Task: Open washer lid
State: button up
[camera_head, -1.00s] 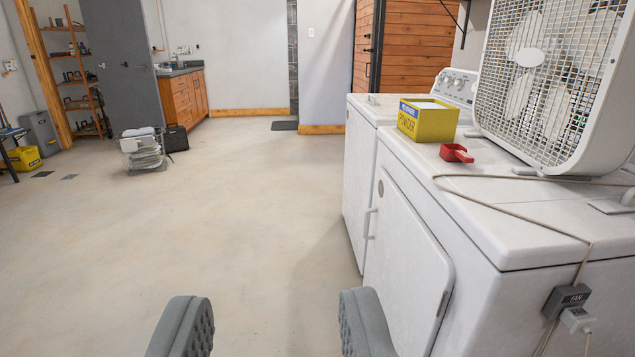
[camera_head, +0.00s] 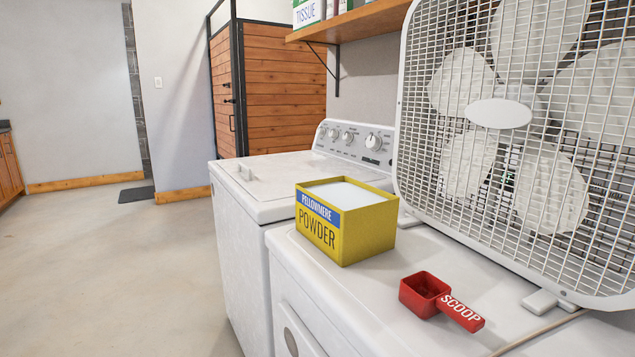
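The white washer (camera_head: 240,260) stands beyond the nearer white machine, left of the picture's middle.
A yellow powder box (camera_head: 346,222), a red scoop (camera_head: 437,297) and a large white box fan (camera_head: 520,140) stand on the nearer machine (camera_head: 345,300). A wooden shelf (camera_head: 355,24) hangs above the washer's back. The floor (camera_head: 110,270) at left is clear.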

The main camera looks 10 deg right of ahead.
aim_at(273, 177)
jog(key=i+j+z, duration=0.3)
jog(key=i+j, duration=0.2)
jog(key=i+j+z, duration=0.2)
jog(key=i+j, duration=1.25)
